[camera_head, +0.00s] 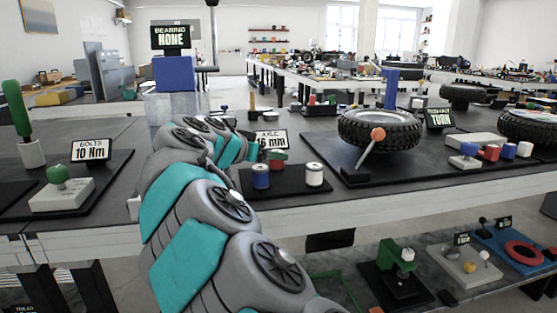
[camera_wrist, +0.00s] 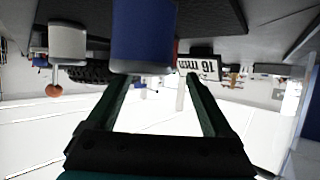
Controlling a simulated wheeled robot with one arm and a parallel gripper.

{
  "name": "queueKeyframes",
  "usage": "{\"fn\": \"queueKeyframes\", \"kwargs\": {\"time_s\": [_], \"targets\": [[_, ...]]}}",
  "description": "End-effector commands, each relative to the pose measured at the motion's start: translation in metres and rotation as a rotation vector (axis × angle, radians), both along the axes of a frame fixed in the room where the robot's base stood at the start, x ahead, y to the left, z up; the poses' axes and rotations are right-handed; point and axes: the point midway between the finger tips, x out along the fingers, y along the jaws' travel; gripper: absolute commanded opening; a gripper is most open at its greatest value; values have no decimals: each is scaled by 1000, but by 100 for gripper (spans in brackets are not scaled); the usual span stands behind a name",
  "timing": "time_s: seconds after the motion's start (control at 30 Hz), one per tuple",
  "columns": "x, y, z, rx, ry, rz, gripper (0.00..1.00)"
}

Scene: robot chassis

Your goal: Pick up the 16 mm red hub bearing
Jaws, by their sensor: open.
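In the head view a red bearing (camera_head: 277,156) sits on a dark mat (camera_head: 289,189), in front of the "AXLE 16 mm" sign (camera_head: 271,139). A blue bearing (camera_head: 261,176) and a white bearing (camera_head: 314,174) stand nearer on the same mat. The wrist view is upside down. There the blue bearing (camera_wrist: 143,38) is large, ahead of my gripper (camera_wrist: 158,80), with the white bearing (camera_wrist: 67,43) to its left. Only a thin reddish sliver shows beside the blue bearing's right edge. My gripper is open, with nothing between its fingers. My arm mostly hides it in the head view.
A wheel (camera_head: 380,130) with an orange-knobbed lever stands right of the mat. A green-knobbed fixture (camera_head: 60,190) and the "BOLTS 10 Nm" sign (camera_head: 91,150) are at left. A blue block (camera_head: 174,73) stands behind my arm. The bench's front edge runs below the mat.

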Motion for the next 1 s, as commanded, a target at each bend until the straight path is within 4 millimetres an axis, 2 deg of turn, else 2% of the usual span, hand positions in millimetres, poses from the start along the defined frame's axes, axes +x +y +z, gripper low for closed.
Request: {"fn": "queueKeyframes", "kwargs": {"time_s": [0.17, 0.5, 0.73, 0.77, 1.0], "targets": [[11, -5, -3, -1, -1, 1, 86], [48, -20, -20, -2, 2, -1, 86], [50, -21, -21, -1, 0, 0, 86], [50, -21, -21, -1, 0, 0, 85], [50, -21, -21, -1, 0, 0, 58]]}}
